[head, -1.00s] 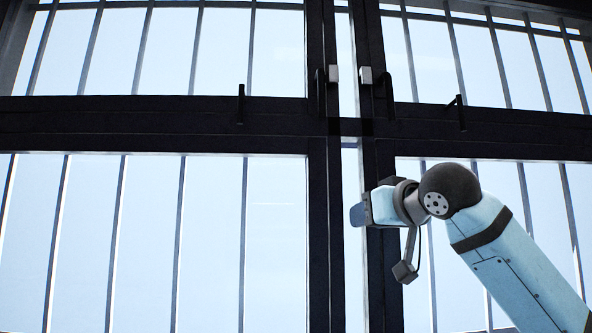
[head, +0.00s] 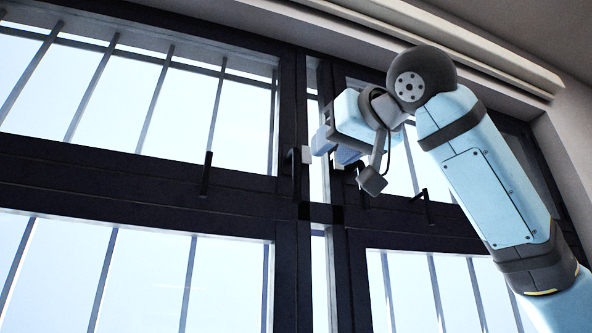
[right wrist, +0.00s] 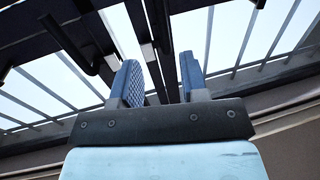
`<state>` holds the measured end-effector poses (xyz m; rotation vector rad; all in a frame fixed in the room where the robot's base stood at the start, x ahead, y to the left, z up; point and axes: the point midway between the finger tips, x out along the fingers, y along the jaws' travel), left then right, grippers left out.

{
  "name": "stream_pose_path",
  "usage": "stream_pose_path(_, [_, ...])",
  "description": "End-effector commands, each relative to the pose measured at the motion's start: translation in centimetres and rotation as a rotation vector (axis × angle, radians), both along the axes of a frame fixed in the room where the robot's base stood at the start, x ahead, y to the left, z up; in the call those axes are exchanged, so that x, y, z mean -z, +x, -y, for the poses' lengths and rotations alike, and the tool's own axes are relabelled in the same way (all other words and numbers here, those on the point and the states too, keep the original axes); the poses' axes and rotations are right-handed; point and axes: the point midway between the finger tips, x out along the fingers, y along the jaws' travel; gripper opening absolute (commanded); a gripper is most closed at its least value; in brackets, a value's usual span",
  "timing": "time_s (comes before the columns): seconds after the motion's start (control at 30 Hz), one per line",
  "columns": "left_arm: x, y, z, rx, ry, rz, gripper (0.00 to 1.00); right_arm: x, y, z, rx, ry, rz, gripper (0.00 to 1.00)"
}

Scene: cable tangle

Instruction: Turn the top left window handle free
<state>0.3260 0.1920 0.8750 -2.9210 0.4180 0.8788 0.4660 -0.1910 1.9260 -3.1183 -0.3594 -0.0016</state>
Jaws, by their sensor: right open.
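The window has dark frames and two upper sashes. On the upper left sash, a black handle (head: 207,173) stands upright on the lower rail. A second black handle (head: 293,163) is on its stile beside a small pale block (head: 306,155). I cannot tell which of these the task means. My right gripper (head: 336,150) is up at the central post, right of the pale block and apart from the rail handle. It is open, with nothing visibly held; its blue fingers spread apart in the right wrist view (right wrist: 162,78). A dark handle (right wrist: 62,45) shows there left of the fingers. My left gripper is out of view.
Another black handle (head: 425,206) is on the upper right sash's rail. My right arm hides part of that sash. Vertical bars (head: 150,95) stand behind the panes. A pale rail (head: 470,45) runs along the ceiling.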

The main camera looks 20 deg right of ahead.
Motion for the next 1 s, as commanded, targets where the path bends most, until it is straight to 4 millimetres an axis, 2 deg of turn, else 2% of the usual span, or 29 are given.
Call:
stream_pose_path(0.03, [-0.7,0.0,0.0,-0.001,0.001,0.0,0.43,-0.3,1.2,-0.3,0.001,-0.001,-0.004,0.41])
stream_pose_path(0.2, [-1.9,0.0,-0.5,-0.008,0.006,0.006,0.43,-0.3,4.8,-1.1,0.001,-0.002,-0.004,0.41])
stream_pose_path(0.5, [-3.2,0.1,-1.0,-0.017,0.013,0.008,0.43,-0.2,9.2,-2.2,-0.001,0.0,-0.002,0.41])
stream_pose_path(0.67, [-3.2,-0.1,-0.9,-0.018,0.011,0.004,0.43,0.0,10.0,-2.4,-0.001,0.0,-0.001,0.41])
stream_pose_path(0.9, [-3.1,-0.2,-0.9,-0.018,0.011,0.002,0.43,0.0,10.1,-2.4,-0.001,0.0,0.0,0.41])
stream_pose_path(0.93, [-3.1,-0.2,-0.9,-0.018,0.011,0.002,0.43,0.0,10.1,-2.4,-0.001,0.0,0.0,0.38])
stream_pose_path(1.0, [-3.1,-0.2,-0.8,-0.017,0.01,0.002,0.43,0.0,10.1,-2.4,-0.001,0.0,0.0,0.22])
